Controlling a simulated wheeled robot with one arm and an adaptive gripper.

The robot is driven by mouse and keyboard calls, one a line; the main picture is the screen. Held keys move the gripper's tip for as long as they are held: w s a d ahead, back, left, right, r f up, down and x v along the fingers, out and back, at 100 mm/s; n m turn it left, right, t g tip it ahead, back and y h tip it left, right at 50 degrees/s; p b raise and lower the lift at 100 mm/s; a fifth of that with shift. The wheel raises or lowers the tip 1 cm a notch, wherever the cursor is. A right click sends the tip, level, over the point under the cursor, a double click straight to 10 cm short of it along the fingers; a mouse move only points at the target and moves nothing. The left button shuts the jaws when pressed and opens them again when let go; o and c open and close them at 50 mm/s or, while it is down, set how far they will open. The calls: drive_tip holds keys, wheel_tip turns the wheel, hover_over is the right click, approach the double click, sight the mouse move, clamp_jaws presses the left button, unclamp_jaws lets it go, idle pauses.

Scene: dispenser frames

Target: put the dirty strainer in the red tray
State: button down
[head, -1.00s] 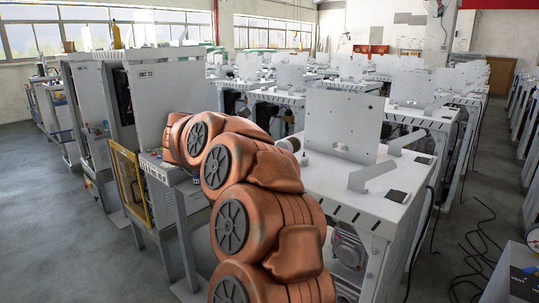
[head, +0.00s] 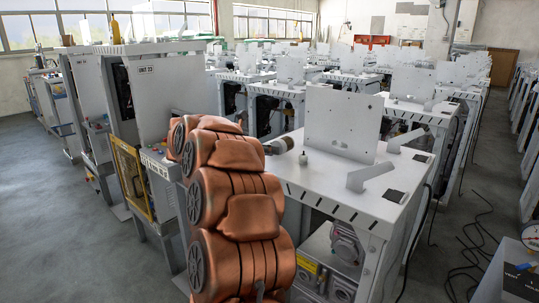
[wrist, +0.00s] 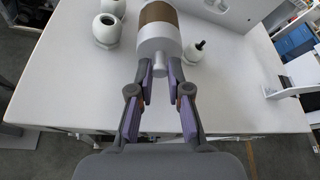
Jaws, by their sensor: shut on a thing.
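The strainer (wrist: 158,16) is a cylinder with a brown band and a pale grey end with a small knob. In the wrist view, my gripper (wrist: 161,72) is shut on that knob, and the strainer extends away from it over a white top. My fingers are hidden there by the arm. I cannot tell how dirty the strainer is. I cannot make out a red tray in either view.
An upright plate (head: 342,123) and an angled bracket (head: 370,176) rise from the machine top. A grey cabinet (head: 165,95) stands left of my arm.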

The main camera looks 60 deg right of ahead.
drive_tip(key=shift+f+p, duration=0.3)
drive_tip(key=shift+f, duration=0.6)
drive_tip(key=shift+f+b, duration=0.2)
drive_tip(key=shift+b, duration=0.15)
drive_tip(key=c, duration=1.4)
unclamp_jaws()
drive_tip(key=shift+r, duration=0.1)
drive_tip(key=shift+r+p, duration=0.15)
drive_tip(key=shift+p, duration=0.2)
drive_tip(key=shift+w+a, duration=0.1)
drive_tip(key=shift+a, duration=0.1)
drive_tip(key=b+v, duration=0.3)
drive_tip(key=v, duration=0.8)
drive_tip(key=shift+a+b, duration=0.3)
drive_tip(key=shift+b, duration=0.05)
